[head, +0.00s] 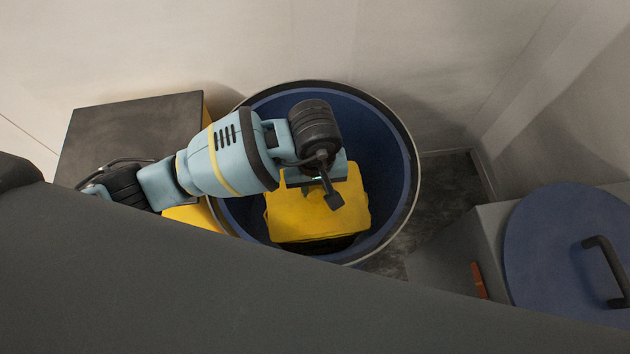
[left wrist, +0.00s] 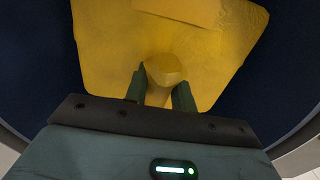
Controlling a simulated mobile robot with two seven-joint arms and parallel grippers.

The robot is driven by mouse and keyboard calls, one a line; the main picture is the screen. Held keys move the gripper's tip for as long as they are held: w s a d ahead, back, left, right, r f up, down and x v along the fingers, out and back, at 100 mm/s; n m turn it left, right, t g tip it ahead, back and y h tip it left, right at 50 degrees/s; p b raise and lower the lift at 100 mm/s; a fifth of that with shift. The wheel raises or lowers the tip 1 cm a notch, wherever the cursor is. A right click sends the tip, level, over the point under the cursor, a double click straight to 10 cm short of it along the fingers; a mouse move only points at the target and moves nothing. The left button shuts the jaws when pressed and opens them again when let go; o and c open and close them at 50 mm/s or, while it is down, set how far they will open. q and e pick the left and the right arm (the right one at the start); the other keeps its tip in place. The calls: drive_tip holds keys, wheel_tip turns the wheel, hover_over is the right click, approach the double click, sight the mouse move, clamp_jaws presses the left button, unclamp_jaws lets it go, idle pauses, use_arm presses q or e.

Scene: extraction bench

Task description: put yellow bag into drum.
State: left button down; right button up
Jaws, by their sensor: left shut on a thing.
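The yellow bag (head: 318,212) is within the rim of the round blue drum (head: 393,180) in the head view. My left gripper (head: 328,185) is over the drum opening and shut on the bag. In the left wrist view, the two dark fingers (left wrist: 160,88) are on either side of a raised yellow knob of the bag (left wrist: 220,60). The drum's dark blue inside (left wrist: 285,60) surrounds the bag there. I cannot tell whether the bag touches the drum's bottom. My right gripper is not in view.
A dark-topped box with yellow sides (head: 130,130) stands left of the drum. A blue round lid (head: 560,250) with a dark handle (head: 603,270) lies on a grey block (head: 450,250) at the right. A wall rises behind the drum.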

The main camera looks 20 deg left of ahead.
use_arm(q)
drive_tip(key=shift+f+b, duration=0.3)
drive_tip(key=shift+f, duration=1.65)
drive_tip(key=c, duration=1.6)
unclamp_jaws()
drive_tip(key=shift+f, duration=0.15)
drive_tip(key=o, duration=0.4)
drive_tip(key=shift+o, duration=0.2)
wheel_tip(320, 180, up, 12)
drive_tip(key=shift+a+r+p, duration=0.1)
drive_tip(key=shift+r+p, duration=0.05)
drive_tip(key=shift+p, duration=0.55)
